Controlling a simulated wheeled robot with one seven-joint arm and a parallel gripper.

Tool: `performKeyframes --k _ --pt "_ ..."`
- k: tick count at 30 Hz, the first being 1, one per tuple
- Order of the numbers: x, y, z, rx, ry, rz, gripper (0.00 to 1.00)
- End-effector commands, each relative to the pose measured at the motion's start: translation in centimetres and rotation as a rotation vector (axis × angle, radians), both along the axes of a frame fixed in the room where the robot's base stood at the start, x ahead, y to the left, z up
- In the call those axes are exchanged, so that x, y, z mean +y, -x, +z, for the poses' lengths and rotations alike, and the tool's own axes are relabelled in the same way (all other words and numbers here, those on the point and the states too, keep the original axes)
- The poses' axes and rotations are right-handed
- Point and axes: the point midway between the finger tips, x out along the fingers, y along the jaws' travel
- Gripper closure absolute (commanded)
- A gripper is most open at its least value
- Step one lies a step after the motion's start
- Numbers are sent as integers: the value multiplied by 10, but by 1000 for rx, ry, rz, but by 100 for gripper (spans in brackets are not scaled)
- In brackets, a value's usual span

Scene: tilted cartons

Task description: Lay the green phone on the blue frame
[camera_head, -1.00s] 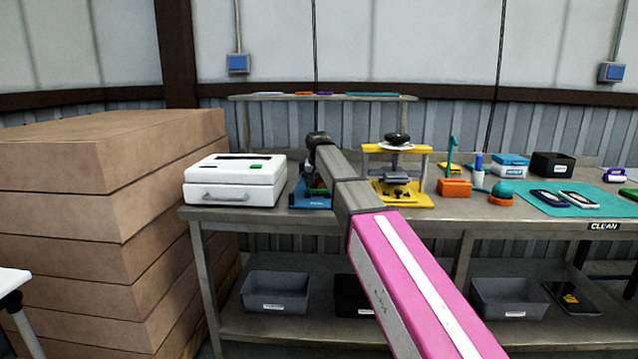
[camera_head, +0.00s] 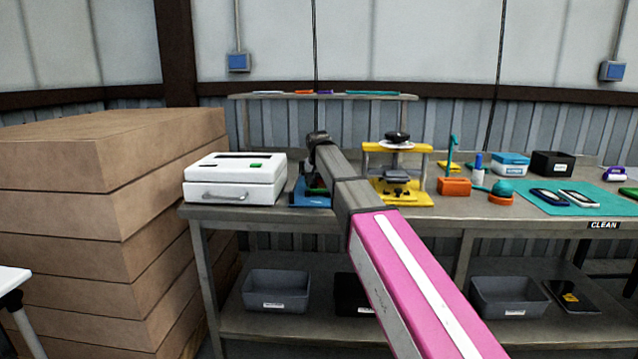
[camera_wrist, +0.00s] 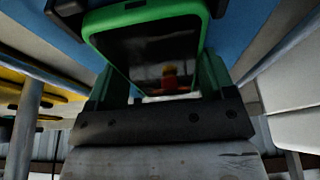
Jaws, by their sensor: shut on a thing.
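The green phone (camera_wrist: 150,52), with a green rim and dark screen, fills the upper middle of the wrist view. My gripper (camera_wrist: 160,75) is shut on it, one finger at each side. The blue frame (camera_head: 312,201) stands on the bench between the white case and the yellow press. It also shows as a blue surface (camera_wrist: 238,32) close behind the phone in the wrist view. In the head view my arm hides part of the frame and most of my gripper. I cannot tell whether the phone touches the frame.
A white case (camera_head: 233,180) stands left of the frame. A yellow press (camera_head: 402,198) stands close on the right. Further right are an orange holder (camera_head: 454,187) and a teal mat (camera_head: 540,204) with phones. Stacked cartons (camera_head: 110,150) stand at the far left.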

Motion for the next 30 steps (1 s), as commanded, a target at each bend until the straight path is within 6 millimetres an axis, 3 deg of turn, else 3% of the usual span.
performKeyframes --k 3,4,6,17,30 --pt "0 0 0 0 0 0 57" --pt "0 0 0 0 0 0 17" --pt "0 0 0 0 0 0 0" --pt "0 3 9 -1 0 0 0" --pt "1 27 79 -1 -1 0 0"
